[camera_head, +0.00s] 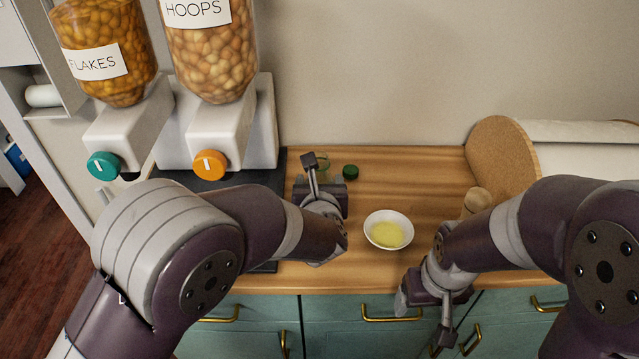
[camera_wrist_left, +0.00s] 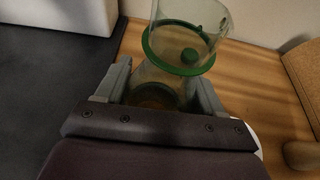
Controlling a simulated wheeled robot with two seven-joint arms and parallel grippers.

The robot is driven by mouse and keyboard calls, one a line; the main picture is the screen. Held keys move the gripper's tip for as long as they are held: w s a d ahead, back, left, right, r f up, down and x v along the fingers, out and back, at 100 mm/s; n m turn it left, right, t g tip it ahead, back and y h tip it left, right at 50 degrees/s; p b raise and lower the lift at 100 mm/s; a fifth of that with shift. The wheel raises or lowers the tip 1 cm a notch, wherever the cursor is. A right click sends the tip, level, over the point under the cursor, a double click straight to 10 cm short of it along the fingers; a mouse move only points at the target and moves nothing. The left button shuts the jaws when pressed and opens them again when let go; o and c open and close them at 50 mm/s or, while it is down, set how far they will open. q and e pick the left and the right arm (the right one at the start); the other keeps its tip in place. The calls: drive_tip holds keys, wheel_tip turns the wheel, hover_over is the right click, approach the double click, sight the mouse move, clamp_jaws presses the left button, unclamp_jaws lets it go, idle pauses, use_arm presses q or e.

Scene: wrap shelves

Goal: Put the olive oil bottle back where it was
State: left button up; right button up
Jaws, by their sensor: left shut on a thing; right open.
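The olive oil bottle is clear glass with green parts. In the left wrist view the bottle (camera_wrist_left: 165,75) stands between the two fingers, with a green ring around it. In the head view a little of its glass (camera_head: 323,160) shows behind my left gripper (camera_head: 322,182), which hides the rest. My left gripper is shut on the bottle, over the back left of the wooden counter. I cannot tell whether the bottle touches the counter. My right gripper (camera_head: 424,312) is open and empty at the counter's front edge, away from the bottle.
A white bowl (camera_head: 373,219) with yellow liquid stands on the counter (camera_head: 425,185) between the arms. Two dispensers (camera_head: 222,135) stand back left on a dark mat. A cork-faced roll (camera_head: 497,150) and a wooden piece (camera_head: 478,199) are at right.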

use_arm(q)
drive_tip(key=shift+f, duration=0.15)
drive_tip(key=o, duration=1.6)
